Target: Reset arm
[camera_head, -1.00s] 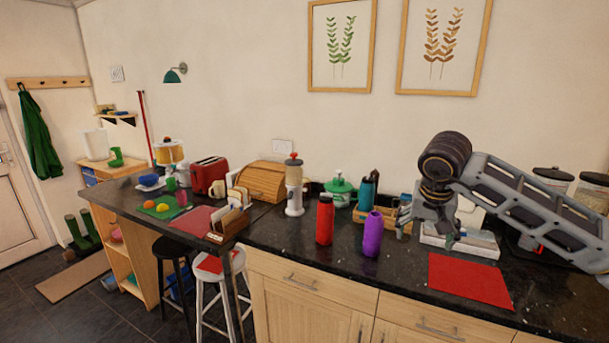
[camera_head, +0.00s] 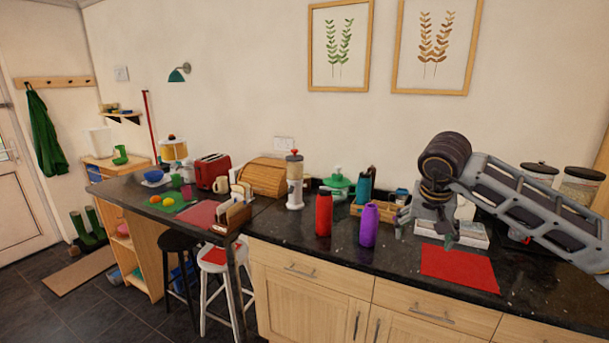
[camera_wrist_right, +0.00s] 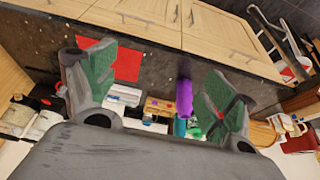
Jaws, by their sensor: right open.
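My right gripper (camera_head: 426,228) hangs over the right part of the dark counter, pointing down, with my arm coming in from the right. It also shows in the right wrist view (camera_wrist_right: 160,75), its green-padded fingers spread wide with nothing between them. A red mat (camera_head: 460,270) lies on the counter in front of and below it. A purple bottle (camera_head: 369,226) and a red bottle (camera_head: 323,214) stand upright to its left. My left gripper is not in view.
Behind the gripper are a pale box (camera_head: 470,234), a wooden tray (camera_head: 360,210) and lidded jars (camera_head: 580,187). A bread box (camera_head: 262,174), a dispenser (camera_head: 294,183) and a red toaster (camera_head: 211,170) stand farther left. Stools (camera_head: 214,256) stand below the counter.

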